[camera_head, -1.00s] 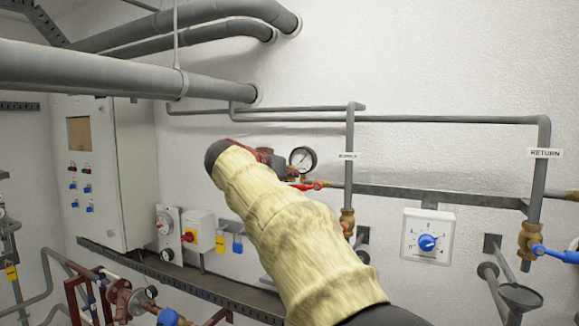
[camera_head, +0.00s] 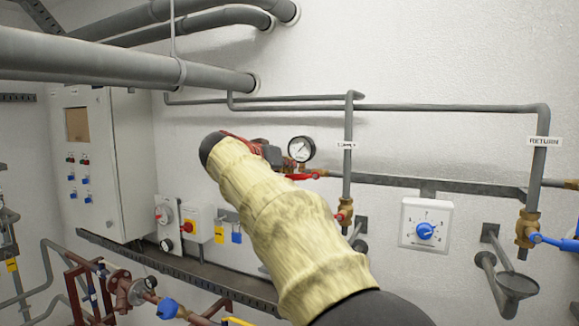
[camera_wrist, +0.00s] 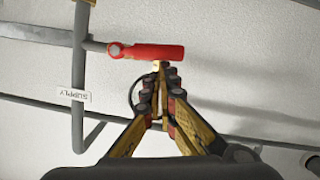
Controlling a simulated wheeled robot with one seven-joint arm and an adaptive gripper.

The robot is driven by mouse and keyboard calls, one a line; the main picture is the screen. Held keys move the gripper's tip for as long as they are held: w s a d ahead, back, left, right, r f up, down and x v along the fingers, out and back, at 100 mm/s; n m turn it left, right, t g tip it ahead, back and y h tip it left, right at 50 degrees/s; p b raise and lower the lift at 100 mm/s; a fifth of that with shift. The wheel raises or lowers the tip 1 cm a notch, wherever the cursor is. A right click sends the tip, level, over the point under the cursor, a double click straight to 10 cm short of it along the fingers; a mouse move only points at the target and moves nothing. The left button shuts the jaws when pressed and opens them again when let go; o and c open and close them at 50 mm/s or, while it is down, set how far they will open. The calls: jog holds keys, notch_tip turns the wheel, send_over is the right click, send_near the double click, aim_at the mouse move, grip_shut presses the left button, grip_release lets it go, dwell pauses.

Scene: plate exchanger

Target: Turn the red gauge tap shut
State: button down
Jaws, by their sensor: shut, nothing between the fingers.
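The red gauge tap (camera_head: 303,177) shows as a red lever below the round white gauge (camera_head: 301,149) on the wall. In the wrist view the red lever (camera_wrist: 152,51) lies nearly level across the picture, joined at its left end to a grey pipe. My gripper (camera_wrist: 160,94) is shut and empty, its tips pointing at the lever near its right half. I cannot tell whether they touch it. The gauge is mostly hidden behind the fingers there. In the head view my gripper (camera_head: 268,156) is partly hidden by my sleeved arm, just left of the gauge.
The supply pipe (camera_head: 348,120) runs down right of the gauge. A white dial box (camera_head: 425,224) and a blue-handled valve (camera_head: 555,241) are further right. A grey cabinet (camera_head: 130,170) stands left. A cable tray (camera_head: 170,268) runs below my arm.

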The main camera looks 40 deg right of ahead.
jog(key=shift+w+f, duration=0.1)
jog(key=shift+f, duration=0.1)
jog(key=shift+w+a+f+n+g+h+b, duration=0.15)
jog(key=shift+f+n+g+b, duration=0.1)
jog(key=shift+f+n+b, duration=0.45)
jog(key=shift+w+f+n+g+h+b, duration=0.15)
jog(key=shift+f+n+g+b, duration=0.15)
jog(key=shift+f+n, duration=0.35)
notch_tip(320, 180, down, 6)
jog(key=s+d+n+g+h+b, duration=0.1)
jog(key=s+n+h+b, duration=0.1)
jog(key=n+b, duration=0.4)
jog(key=n, duration=0.3)
jog(key=shift+s+h, duration=0.3)
jog(key=shift+s, duration=0.05)
jog(key=shift+s+d+r+g, duration=0.1)
jog(key=shift+g, duration=0.15)
